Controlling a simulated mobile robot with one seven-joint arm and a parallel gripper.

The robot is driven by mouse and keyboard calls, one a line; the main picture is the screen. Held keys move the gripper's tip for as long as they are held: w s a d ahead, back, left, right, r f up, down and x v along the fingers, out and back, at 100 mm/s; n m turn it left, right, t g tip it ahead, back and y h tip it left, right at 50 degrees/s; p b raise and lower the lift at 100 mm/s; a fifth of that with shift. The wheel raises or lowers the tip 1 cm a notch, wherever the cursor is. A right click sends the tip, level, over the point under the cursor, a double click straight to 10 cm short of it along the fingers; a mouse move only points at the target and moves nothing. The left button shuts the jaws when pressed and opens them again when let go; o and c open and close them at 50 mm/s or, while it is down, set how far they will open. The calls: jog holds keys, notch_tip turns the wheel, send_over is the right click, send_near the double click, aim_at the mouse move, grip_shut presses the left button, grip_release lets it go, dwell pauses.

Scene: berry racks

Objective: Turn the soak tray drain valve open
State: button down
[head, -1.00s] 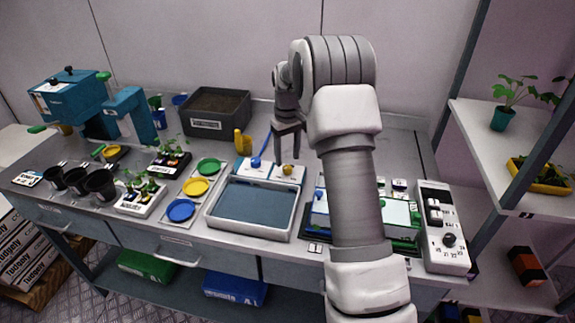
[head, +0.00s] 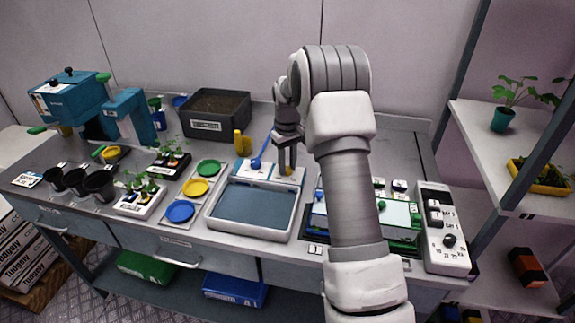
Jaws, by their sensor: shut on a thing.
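The soak tray (head: 211,208) is a shallow white-rimmed tray with a blue-grey inside, in the middle of the bench. Behind it stand two small white blocks. The left block carries a blue knob (head: 256,163) with a blue hose rising from it. The right block (head: 299,174) carries a yellow-orange knob (head: 287,171), which looks like the drain valve. My gripper (head: 287,168) points down over this knob, with its fingers shut on it. The fingers hide most of the knob, so its turn angle cannot be told.
My arm hides part of the green-framed tray (head: 408,244) to the right. A white control box (head: 447,245) stands beyond it. A dark soil bin (head: 218,103) and a yellow bottle-like item (head: 242,143) stand behind. Colored discs (head: 196,187) lie left of the soak tray.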

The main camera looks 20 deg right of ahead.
jog(key=shift+n, duration=0.3)
jog(key=n+p, duration=0.1)
jog(key=n, duration=0.2)
jog(key=shift+r+n, duration=0.1)
jog(key=shift+n, duration=0.2)
jog(key=n+p, duration=0.1)
jog(key=n, duration=0.3)
jog(key=shift+n, duration=0.3)
jog(key=n+p, duration=0.1)
jog(key=n, duration=0.3)
jog(key=n+p, duration=0.1)
jog(key=n, duration=0.4)
dwell(0.4)
jog(key=c, duration=0.6)
grip_release()
jog(key=shift+c, duration=0.2)
